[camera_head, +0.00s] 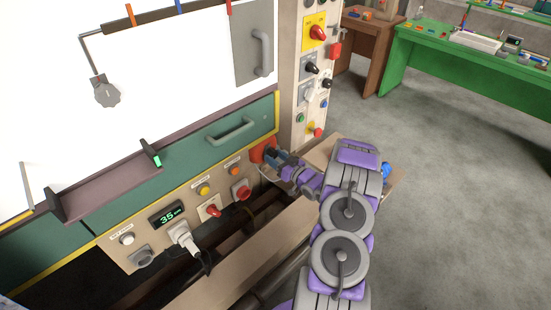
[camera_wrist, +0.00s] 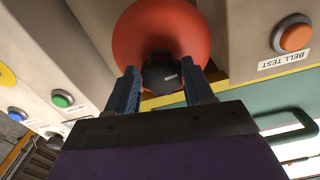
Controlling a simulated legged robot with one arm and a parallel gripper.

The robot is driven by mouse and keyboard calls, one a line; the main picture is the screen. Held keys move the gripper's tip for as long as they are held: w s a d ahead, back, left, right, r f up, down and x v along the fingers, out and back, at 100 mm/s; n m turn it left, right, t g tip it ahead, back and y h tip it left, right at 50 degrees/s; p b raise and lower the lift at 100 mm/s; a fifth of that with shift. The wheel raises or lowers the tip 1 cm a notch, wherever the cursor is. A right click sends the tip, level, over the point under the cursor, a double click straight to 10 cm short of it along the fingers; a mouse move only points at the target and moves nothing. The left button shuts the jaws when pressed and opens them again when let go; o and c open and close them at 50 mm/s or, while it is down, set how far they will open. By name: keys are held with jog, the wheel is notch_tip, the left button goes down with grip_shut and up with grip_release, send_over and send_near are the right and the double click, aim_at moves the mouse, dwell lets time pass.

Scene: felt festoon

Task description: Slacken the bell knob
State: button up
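The bell is a red-orange dome (camera_wrist: 205,28) at the top middle of the wrist view. A dark, lobed bell knob (camera_wrist: 159,73) with a small white mark sits at its centre. My gripper (camera_wrist: 160,80) has its two blue fingers apart, one on each side of the knob. I cannot tell whether the fingers press on it or leave a small gap. In the head view, my gripper (camera_head: 275,158) is right at the bell (camera_head: 261,148), at the right end of the panel below the green drawer. The knob is hidden there.
An orange button (camera_wrist: 295,37) labelled BELL TEST is beside the bell. The panel also carries a red mushroom button (camera_head: 241,190), a red switch (camera_head: 213,210) and a plug (camera_head: 184,237). A column of switches (camera_head: 314,66) rises above. A beige ledge (camera_head: 245,255) runs in front.

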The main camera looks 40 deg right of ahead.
jog(key=o, duration=0.4)
jog(key=shift+c, duration=0.2)
jog(key=s+d+p, duration=0.1)
jog(key=s, duration=1.6)
jog(key=shift+s+d+p, duration=0.15)
jog(key=shift+d+p, duration=0.1)
jog(key=shift+p, duration=0.15)
jog(key=shift+f, duration=0.1)
